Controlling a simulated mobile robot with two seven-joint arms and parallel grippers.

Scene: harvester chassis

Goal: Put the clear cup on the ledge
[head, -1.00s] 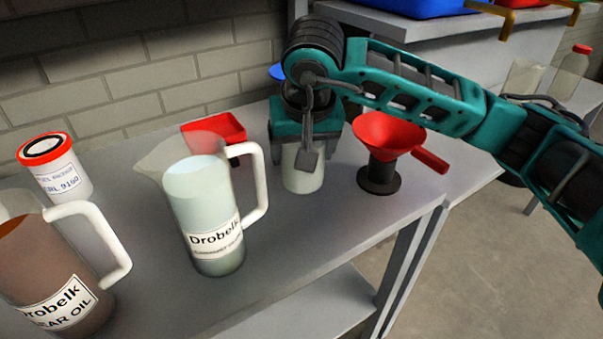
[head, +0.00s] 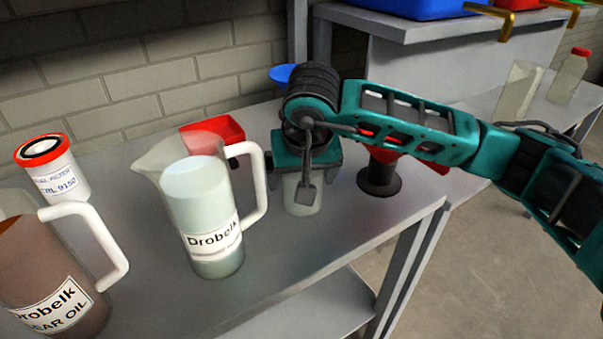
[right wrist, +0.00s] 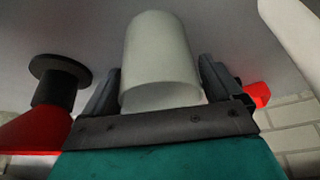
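The clear cup (head: 304,197) is a pale, translucent cylinder over the grey bench, near its front edge. My right gripper (head: 306,172) points down from above with the cup between its fingers. In the right wrist view the cup (right wrist: 160,60) fills the gap between the two fingers (right wrist: 160,85), which look closed on its sides. I cannot tell whether its base touches the bench. A raised grey ledge (head: 375,22) stands at the back right; which surface the task calls the ledge is not clear. My left gripper is out of view.
A Drobelk jug (head: 208,220) stands close left of the cup. A red funnel on a black stand (head: 379,181) is close right, partly behind my arm. A red tray (head: 222,130), filter can (head: 55,172) and brown oil jug (head: 45,275) are on the bench. Its front middle is clear.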

